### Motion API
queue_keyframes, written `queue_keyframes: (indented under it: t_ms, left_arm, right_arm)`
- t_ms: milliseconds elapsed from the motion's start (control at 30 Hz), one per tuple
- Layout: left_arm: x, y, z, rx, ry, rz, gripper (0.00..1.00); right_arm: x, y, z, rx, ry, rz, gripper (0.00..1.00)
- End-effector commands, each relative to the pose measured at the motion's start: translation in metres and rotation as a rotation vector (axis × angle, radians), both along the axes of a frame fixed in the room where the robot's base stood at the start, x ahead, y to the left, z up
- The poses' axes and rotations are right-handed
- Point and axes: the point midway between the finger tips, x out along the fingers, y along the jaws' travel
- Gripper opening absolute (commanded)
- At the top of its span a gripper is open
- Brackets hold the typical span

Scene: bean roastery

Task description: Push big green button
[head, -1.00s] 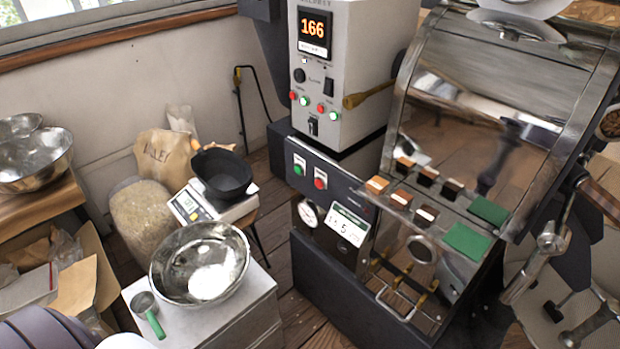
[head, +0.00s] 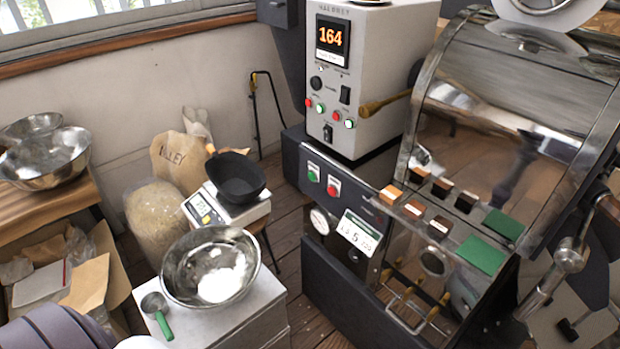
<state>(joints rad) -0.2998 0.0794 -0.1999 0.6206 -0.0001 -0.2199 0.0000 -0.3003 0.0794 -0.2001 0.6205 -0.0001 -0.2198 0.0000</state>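The big green button (head: 313,174) is a round green button on a white plate. It sits on the dark slanted front panel (head: 350,197) of the roaster, left of a similar red button (head: 333,188). Nothing covers it or touches it. Smaller green and red lights or buttons show on the grey control box (head: 378,75) above, under a display (head: 333,37) reading 164. Neither gripper shows in the head view. A ribbed grey-purple part, probably of my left arm, shows at the bottom left corner.
A white cabinet (head: 245,318) with a steel bowl (head: 180,275) and a green-handled scoop (head: 157,308) stands left of the roaster. A scale holds a black pan (head: 235,176). Floor shows between cabinet and roaster.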

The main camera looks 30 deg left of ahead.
Motion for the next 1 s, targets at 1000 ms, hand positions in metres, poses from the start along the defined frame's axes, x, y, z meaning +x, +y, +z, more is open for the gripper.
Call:
queue_keyframes:
  t_ms: [1000]
  left_arm:
    - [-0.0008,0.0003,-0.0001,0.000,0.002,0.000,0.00]
  right_arm:
    - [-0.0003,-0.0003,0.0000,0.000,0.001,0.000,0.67]
